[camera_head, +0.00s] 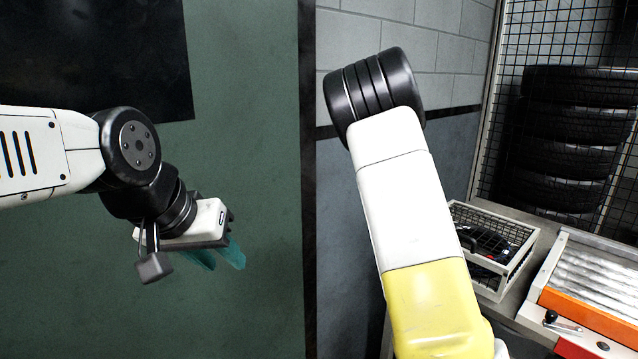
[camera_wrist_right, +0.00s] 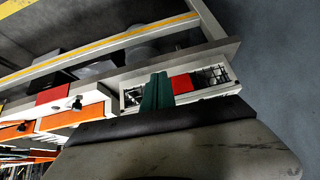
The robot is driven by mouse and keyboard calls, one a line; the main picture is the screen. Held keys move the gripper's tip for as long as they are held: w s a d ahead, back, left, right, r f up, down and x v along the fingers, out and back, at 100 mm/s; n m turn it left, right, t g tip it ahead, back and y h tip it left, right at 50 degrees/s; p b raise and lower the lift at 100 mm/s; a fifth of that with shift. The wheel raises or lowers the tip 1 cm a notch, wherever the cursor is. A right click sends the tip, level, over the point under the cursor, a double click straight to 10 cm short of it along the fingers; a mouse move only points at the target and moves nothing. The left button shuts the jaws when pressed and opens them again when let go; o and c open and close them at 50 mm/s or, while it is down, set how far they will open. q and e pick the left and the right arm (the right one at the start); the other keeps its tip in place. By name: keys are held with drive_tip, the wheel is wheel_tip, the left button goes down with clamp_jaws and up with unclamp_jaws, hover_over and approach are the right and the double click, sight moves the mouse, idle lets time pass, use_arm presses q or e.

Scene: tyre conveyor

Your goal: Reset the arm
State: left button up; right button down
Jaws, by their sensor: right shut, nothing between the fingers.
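My left arm comes in from the left in the head view. Its left gripper (camera_head: 222,262) points down and right, with two teal fingers that show a gap between them and nothing held. My right arm (camera_head: 400,200) is raised in the middle of the head view, with a black joint on top and a yellow lower part. Its gripper is outside the head view. In the right wrist view the green fingers of my right gripper (camera_wrist_right: 157,92) are together and empty. They appear in front of a white wire basket (camera_wrist_right: 216,92).
The basket (camera_head: 512,222) holds dark items and stands beside an orange-sided roller conveyor (camera_head: 585,318) at the right. Stacked tyres (camera_head: 575,140) stand behind wire mesh. A red item (camera_wrist_right: 182,84) shows by the basket in the wrist view. A green wall panel (camera_head: 250,110) is behind my left arm.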

drive_tip(key=s+a+r+n+y, duration=0.5)
drive_tip(key=s+a+r+y, duration=0.2)
drive_tip(key=s+a+r, duration=0.6)
drive_tip(key=s+a+r+n, duration=0.2)
drive_tip(key=s+r+n, duration=0.1)
drive_tip(key=s, duration=0.3)
drive_tip(key=s+a+r+n+t, duration=0.1)
drive_tip(key=s+a+r+n, duration=0.2)
drive_tip(key=s+r, duration=0.3)
drive_tip(key=shift+s+a+t, duration=0.3)
drive_tip(key=shift+s+a, duration=0.05)
drive_tip(key=shift+s, duration=0.2)
drive_tip(key=shift+d+r, duration=0.1)
